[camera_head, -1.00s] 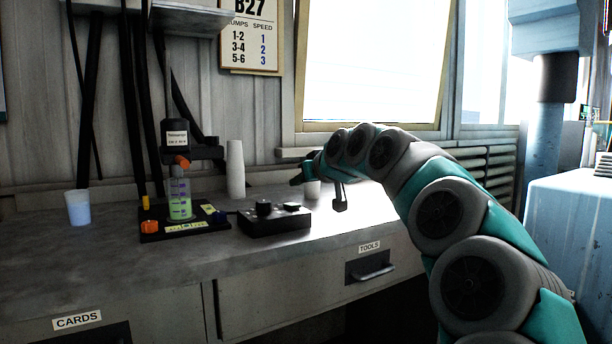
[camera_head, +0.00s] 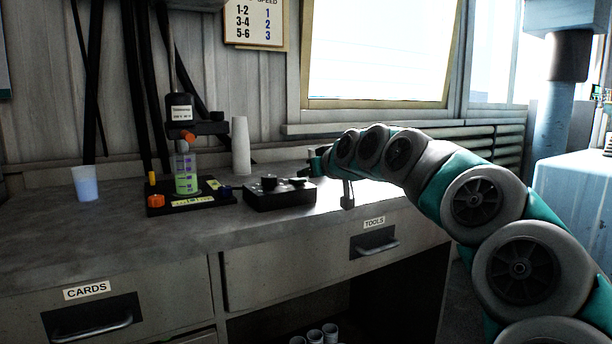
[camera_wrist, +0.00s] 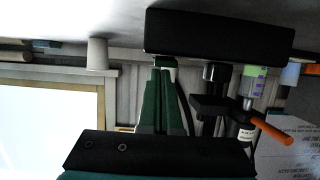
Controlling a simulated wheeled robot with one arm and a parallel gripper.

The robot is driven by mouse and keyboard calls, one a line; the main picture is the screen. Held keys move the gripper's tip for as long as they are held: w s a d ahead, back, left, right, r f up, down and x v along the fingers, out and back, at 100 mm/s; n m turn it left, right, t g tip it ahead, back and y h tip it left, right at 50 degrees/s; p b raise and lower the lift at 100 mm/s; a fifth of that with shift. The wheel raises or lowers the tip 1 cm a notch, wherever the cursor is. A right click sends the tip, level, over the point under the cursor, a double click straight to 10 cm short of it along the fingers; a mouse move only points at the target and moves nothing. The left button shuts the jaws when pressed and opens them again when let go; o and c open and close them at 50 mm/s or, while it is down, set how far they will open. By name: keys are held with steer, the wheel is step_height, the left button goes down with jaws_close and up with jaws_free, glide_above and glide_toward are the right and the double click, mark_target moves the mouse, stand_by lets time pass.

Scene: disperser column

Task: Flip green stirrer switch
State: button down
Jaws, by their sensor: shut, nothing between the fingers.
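The black control box (camera_head: 280,194) sits on the bench with a dark round knob (camera_head: 269,180) on top. In the wrist view, which is upside down, the box (camera_wrist: 220,35) fills the top middle. My gripper (camera_wrist: 164,64) is shut and empty, its green and dark fingers reaching to the edge of the box. I cannot tell whether the tips touch it. In the head view my gripper (camera_head: 313,166) is at the right end of the box, partly hidden by my arm. I cannot make out a green switch on the box in either view.
Left of the box stands the disperser's black base (camera_head: 215,200) with a beaker of green liquid (camera_head: 187,178) and an orange knob (camera_head: 156,201). A white cup stack (camera_head: 241,146) stands behind. A pale cup (camera_head: 86,184) is at the left. The bench front is clear.

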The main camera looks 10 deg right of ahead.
steer(key=shift+s+f+b, duration=0.15)
steer(key=shift+f+b, duration=0.55)
steer(key=shift+f, duration=0.15)
steer(key=shift+r+t+p, duration=0.3)
steer(key=shift+r, duration=0.2)
steer(key=r, duration=0.2)
steer(key=r+p, duration=0.1)
steer(key=shift+s+d+r, duration=0.15)
steer(key=shift+s+r, duration=0.1)
steer(key=shift+r, duration=0.1)
steer(key=f+b+v, duration=0.1)
steer(key=v, duration=0.9)
steer(key=shift+s+f, duration=0.2)
steer(key=shift+f, duration=0.15)
